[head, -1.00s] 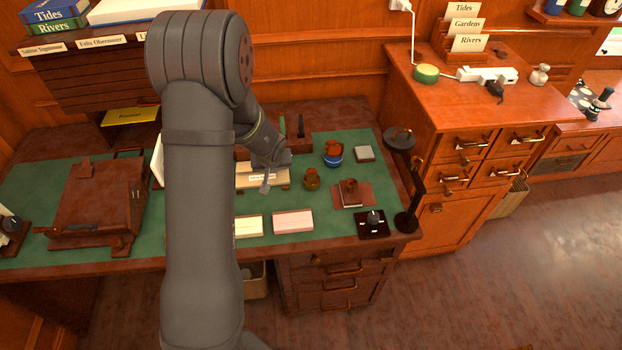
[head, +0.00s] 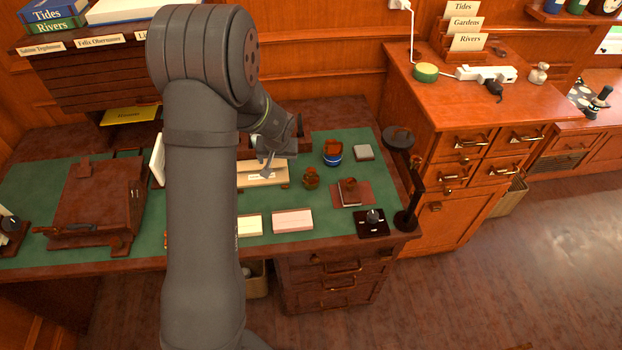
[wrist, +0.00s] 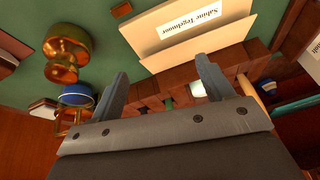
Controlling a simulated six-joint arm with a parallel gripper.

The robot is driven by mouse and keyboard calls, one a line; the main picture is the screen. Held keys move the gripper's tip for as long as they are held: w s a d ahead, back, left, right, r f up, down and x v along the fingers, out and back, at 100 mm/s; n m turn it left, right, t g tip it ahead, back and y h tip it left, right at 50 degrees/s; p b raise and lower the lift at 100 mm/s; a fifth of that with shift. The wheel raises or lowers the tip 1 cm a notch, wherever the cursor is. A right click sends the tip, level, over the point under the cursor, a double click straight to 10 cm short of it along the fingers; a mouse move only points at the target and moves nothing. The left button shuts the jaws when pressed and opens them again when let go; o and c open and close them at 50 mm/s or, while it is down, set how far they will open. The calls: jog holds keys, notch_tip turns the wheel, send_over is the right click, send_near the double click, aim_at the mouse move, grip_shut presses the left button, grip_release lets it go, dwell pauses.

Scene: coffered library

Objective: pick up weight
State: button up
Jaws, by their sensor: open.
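A brass weight (head: 311,178), knob-shaped with a wide base, stands on the green desk top, right of my gripper (head: 270,165) in the head view. In the wrist view the weight (wrist: 66,48) is at the upper left, outside the jaws. My gripper (wrist: 163,85) is open, its two fingers apart with nothing held between them. It hangs above the desk near a cream card holder (head: 262,174).
The card holder labelled Sabine Tegelmoor (wrist: 195,25) and a wooden rack (wrist: 150,103) lie close to the fingers. A blue pot (head: 332,158), a grey block (head: 364,152), a pink card box (head: 292,220) and a black lamp (head: 408,200) stand nearby.

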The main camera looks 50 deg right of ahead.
jog(key=s+d+r+m+g+y, duration=0.35)
jog(key=s+r+m, duration=0.25)
jog(key=s+r, duration=0.4)
send_near(311, 176)
jog(key=shift+h, duration=0.45)
jog(key=f, duration=0.7)
jog(key=shift+w+d, duration=0.1)
jog(key=shift+w, duration=0.25)
jog(key=shift+w+d+f, duration=0.1)
jog(key=shift+d+f, duration=0.05)
jog(key=shift+f, duration=2.5)
jog(key=c, duration=1.3)
jog(key=shift+r, duration=0.1)
jog(key=shift+c, duration=0.2)
